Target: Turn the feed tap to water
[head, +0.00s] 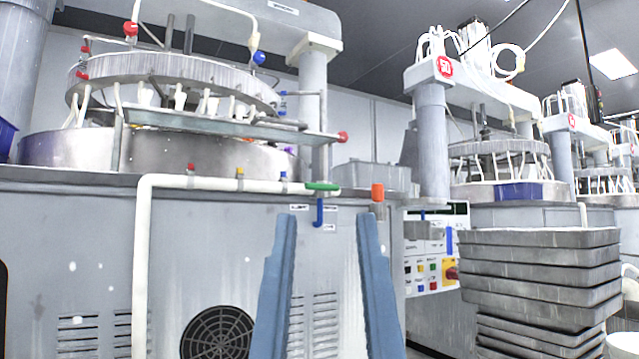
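The feed tap (322,187) has a green handle lying level, at the right end of a white pipe (220,182) on the front of the grey machine. A short blue piece (319,212) hangs below the handle. Small white labels sit beneath it, left (298,207) and right (330,208); their words are too small to read surely. My gripper (326,217) is open and empty, its two blue-grey fingers pointing up. In the picture the fingertips are just below and either side of the tap; the gap in depth cannot be told.
An orange-topped fitting (377,193) stands right of the tap. The polishing machine (80,240) has a round fan grille (217,333). A metal shelf (230,122) juts out above the tap.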

